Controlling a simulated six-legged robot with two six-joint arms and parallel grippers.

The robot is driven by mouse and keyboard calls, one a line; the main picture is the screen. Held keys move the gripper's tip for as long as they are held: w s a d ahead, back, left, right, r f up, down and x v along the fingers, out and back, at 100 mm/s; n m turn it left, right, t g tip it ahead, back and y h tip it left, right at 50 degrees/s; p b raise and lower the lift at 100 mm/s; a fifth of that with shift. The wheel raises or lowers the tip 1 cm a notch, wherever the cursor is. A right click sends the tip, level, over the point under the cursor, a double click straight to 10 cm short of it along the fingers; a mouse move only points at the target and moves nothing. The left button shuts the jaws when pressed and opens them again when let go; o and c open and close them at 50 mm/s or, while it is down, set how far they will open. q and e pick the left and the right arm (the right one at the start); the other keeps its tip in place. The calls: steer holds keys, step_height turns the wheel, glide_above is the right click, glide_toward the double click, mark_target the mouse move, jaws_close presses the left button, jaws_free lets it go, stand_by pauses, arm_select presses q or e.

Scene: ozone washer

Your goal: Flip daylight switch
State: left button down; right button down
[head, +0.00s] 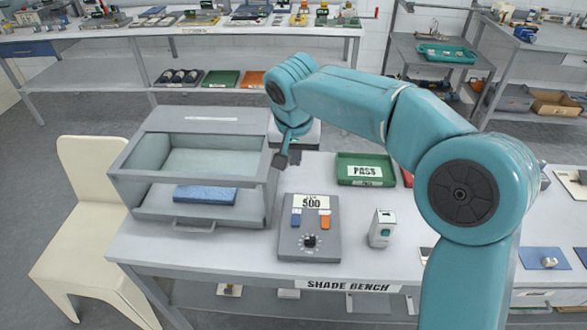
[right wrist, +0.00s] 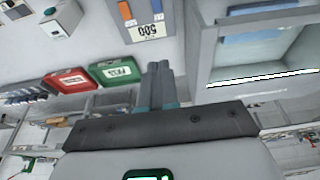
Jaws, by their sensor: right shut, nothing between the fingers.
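A grey control box (head: 309,245) lies on the bench, with a label reading 500, a blue switch (head: 296,217), an orange switch (head: 325,220) and a black dial (head: 310,241). I cannot tell from markings which one is the daylight switch. In the right wrist view the box (right wrist: 142,14) shows upside down at the top, with its orange switch (right wrist: 125,9) and blue switch (right wrist: 157,5). My right gripper (head: 281,160) is shut and empty, above the bench and behind the box, apart from it. Its fingers (right wrist: 158,70) show together in the right wrist view. My left gripper is out of view.
A glass-topped grey cabinet (head: 185,215) with a blue block (head: 205,195) inside stands left of the box. A green PASS tray (head: 365,181) is behind right, and a small white device (head: 382,228) stands right. A cream chair (head: 80,220) is at the bench's left end.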

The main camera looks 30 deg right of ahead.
steer(key=v, duration=0.3)
steer(key=shift+r, duration=0.45)
steer(key=shift+a, duration=0.1)
steer(key=shift+w, duration=0.1)
